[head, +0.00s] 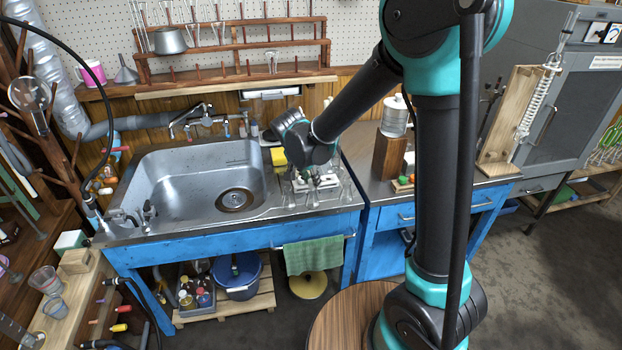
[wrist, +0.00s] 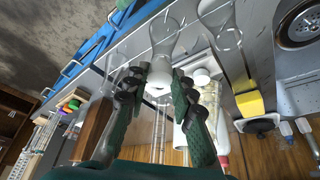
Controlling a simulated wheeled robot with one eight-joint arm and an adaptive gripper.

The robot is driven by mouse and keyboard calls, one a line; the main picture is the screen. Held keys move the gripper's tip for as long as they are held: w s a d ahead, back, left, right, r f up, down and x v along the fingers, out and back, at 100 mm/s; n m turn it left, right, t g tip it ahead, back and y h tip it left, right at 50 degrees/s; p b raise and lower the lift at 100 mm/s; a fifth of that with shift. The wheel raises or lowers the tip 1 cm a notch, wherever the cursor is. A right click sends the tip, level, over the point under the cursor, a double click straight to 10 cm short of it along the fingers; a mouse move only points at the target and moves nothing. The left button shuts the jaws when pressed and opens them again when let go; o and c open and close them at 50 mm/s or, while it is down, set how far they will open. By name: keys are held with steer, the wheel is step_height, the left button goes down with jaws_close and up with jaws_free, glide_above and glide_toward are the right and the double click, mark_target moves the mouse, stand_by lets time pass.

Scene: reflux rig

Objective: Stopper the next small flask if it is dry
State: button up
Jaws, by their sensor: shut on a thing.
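In the wrist view, my gripper (wrist: 161,82) is shut on a small white stopper (wrist: 160,86). The stopper is at the narrow end of a clear glass flask (wrist: 166,40); I cannot tell whether it is seated in the neck or only touching it. No liquid is plain to see in this flask, but the glass is too small to be sure. A second clear flask (wrist: 222,35) is to its right. In the head view, my gripper (head: 316,180) is low over several glass flasks (head: 312,200) on the drainboard, and its fingers are partly hidden.
The steel sink (head: 190,185) is left of the flasks. A yellow sponge (wrist: 249,103) is behind them. Small coloured pieces (head: 402,185) lie on the right-hand counter, near a wooden block (head: 389,158) bearing a glass bottle (head: 395,118). A green towel (head: 305,256) hangs in front.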

steer(key=o, duration=0.9)
steer(key=shift+c, duration=0.2)
steer(key=v, duration=1.2)
steer(key=s+d+f+n+y, duration=0.1)
steer(key=s+d+f+n, duration=0.15)
steer(key=d, duration=0.55)
steer(key=s+d+f+n, duration=0.1)
steer(key=s+d+f, duration=0.15)
steer(key=d, duration=0.55)
steer(key=s+d+f+n+y, duration=0.1)
steer(key=s+d+f+n, duration=0.2)
steer(key=s+d+f, duration=0.4)
steer(key=s+d, duration=0.2)
steer(key=d, duration=0.1)
steer(key=shift+s+d+f, duration=0.2)
steer(key=shift+s+d, duration=0.05)
steer(key=shift+s, duration=0.15)
